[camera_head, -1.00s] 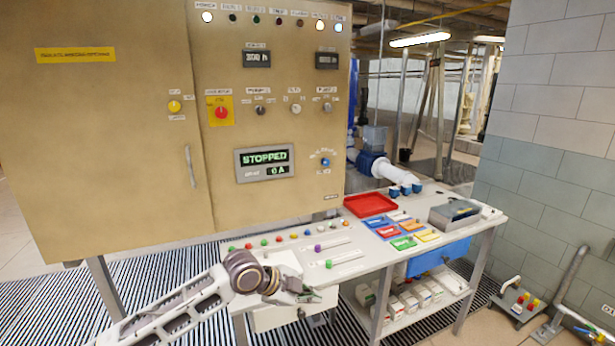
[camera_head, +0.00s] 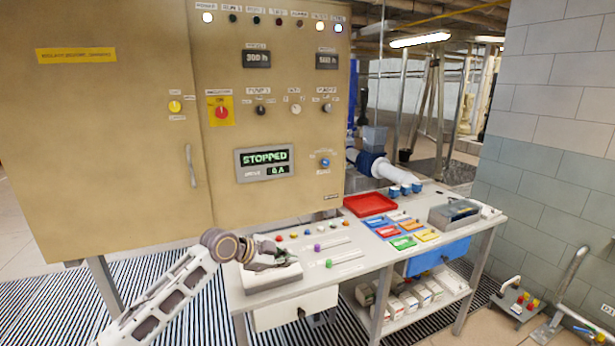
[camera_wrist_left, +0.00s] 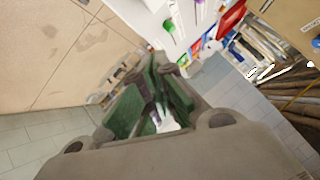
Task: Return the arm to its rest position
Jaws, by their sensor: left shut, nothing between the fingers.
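My left gripper (camera_head: 285,258) is at the end of the pale left arm, which comes in from the lower left of the head view. It hangs in front of the left end of the workbench (camera_head: 350,280), near the row of coloured buttons. It is shut and empty. In the left wrist view its green-padded fingers (camera_wrist_left: 158,100) point toward the bench side, with nothing held between them. My right gripper is out of view.
A tan control cabinet (camera_head: 90,150) stands behind the bench; its display (camera_head: 264,162) reads STOPPED. The bench carries a red tray (camera_head: 370,205), coloured bins (camera_head: 403,243) and a grey box (camera_head: 455,214). Below are a white drawer (camera_head: 295,308) and a blue drawer (camera_head: 437,257). A tiled wall (camera_head: 545,130) is at right.

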